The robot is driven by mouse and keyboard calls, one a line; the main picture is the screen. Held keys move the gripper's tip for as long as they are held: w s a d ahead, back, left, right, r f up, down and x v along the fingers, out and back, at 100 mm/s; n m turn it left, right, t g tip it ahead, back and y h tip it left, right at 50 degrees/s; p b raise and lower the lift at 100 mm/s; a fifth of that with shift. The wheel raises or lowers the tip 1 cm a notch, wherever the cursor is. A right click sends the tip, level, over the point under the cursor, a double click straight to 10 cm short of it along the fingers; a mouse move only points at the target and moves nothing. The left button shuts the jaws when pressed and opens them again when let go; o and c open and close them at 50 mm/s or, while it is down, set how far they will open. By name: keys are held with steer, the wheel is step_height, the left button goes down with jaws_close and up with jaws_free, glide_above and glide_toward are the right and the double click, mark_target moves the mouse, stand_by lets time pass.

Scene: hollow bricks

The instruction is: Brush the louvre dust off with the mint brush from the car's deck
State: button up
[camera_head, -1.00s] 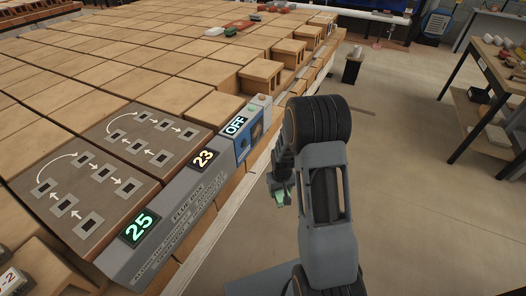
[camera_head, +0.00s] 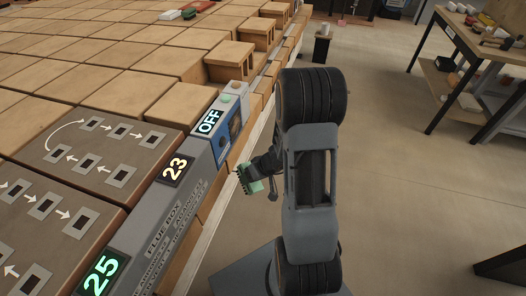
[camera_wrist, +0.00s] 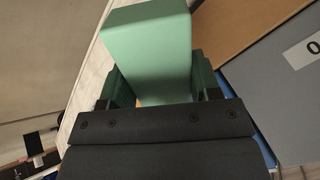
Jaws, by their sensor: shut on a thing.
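My gripper (camera_head: 250,178) is shut on the mint brush (camera_head: 255,185), beside the near side of the grey flue box and just right of its blue panel (camera_head: 228,132). In the wrist view the mint brush (camera_wrist: 150,50) is a plain green block between the two fingers (camera_wrist: 160,85). Its bristle end cannot be made out there. A dark round part shows on the blue panel. I cannot clearly make out the louvre or any dust on it.
The grey flue box (camera_head: 150,220) has lit displays reading 25, 23 and OFF. Brown plates with arrows and square holes (camera_head: 90,160) lie left of it. Stacked bricks (camera_head: 230,60) stand beyond. Open floor (camera_head: 400,180) lies to the right, with a workbench (camera_head: 470,60) behind.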

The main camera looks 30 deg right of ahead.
steer(key=w+t+y+b, duration=0.1)
steer(key=y+b, duration=0.1)
steer(key=w+d+n+t+y+b, duration=0.1)
steer(key=w+y, duration=0.1)
steer(key=w+d+r+t+y+b, duration=0.1)
steer(key=y+b, duration=0.1)
steer(key=shift+w+d+r+t+b, duration=0.1)
steer(key=shift+w+d+t+b, duration=0.1)
steer(key=shift+t+b, duration=0.15)
steer(key=w+d+r+m+t+y+b, duration=0.1)
steer(key=w+d+r+m+t+b, duration=0.1)
steer(key=d+r+t+b, duration=0.3)
steer(key=p+x, duration=0.2)
steer(key=x, duration=0.1)
steer(key=p+x, duration=0.1)
steer(key=x, duration=0.1)
steer(key=shift+w+d+f+p, duration=0.1)
steer(key=shift+w+d+p, duration=0.15)
steer(key=shift+w+p, duration=0.15)
steer(key=shift+b+x, duration=0.75)
steer(key=shift+x, duration=0.45)
